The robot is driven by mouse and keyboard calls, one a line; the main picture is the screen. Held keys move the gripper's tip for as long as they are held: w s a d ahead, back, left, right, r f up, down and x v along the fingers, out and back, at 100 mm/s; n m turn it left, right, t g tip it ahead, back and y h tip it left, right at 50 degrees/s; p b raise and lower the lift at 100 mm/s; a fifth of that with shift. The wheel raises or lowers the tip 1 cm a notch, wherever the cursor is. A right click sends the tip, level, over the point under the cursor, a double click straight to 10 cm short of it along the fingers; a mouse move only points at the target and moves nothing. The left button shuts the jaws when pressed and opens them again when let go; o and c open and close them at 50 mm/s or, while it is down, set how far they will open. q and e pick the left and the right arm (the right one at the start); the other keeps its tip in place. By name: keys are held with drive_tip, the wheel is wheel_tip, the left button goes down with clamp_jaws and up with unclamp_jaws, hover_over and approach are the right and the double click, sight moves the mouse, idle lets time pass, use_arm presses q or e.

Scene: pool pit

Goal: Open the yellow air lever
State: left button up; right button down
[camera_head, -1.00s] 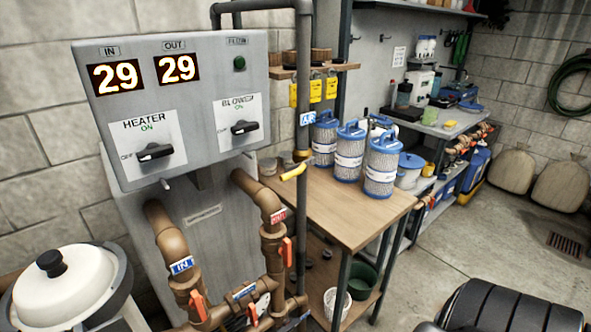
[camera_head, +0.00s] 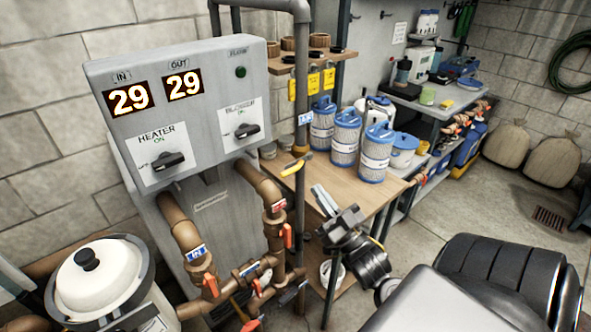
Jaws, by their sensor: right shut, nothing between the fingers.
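The yellow air lever (camera_head: 296,166) sits on the grey vertical pipe beside the heater panel, just below the blue-and-white air label (camera_head: 305,118). My right gripper (camera_head: 324,198) has come in from the lower right. Its fingers are shut and empty. In the picture they lie below and a little right of the lever, apart from it, in front of the wooden table. My left gripper is not in view.
The grey heater panel (camera_head: 205,68) and brown pipes with orange valve handles (camera_head: 209,285) stand left of the lever. Blue-and-white filter canisters (camera_head: 346,138) stand on the wooden table (camera_head: 292,190) behind. Open floor (camera_head: 440,205) lies to the right.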

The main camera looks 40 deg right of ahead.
sight(295, 170)
drive_tip(key=w+p, duration=0.2)
drive_tip(key=w, duration=0.1)
drive_tip(key=w+r+p, duration=0.1)
drive_tip(key=w+p, duration=0.1)
drive_tip(key=w, duration=0.1)
drive_tip(key=w+r+p, duration=0.1)
drive_tip(key=w+p, duration=0.1)
drive_tip(key=w, duration=0.1)
drive_tip(key=shift+w+d+r, duration=0.15)
drive_tip(key=shift+w, duration=0.05)
drive_tip(key=shift+f, duration=0.65)
drive_tip(key=shift+f, duration=0.1)
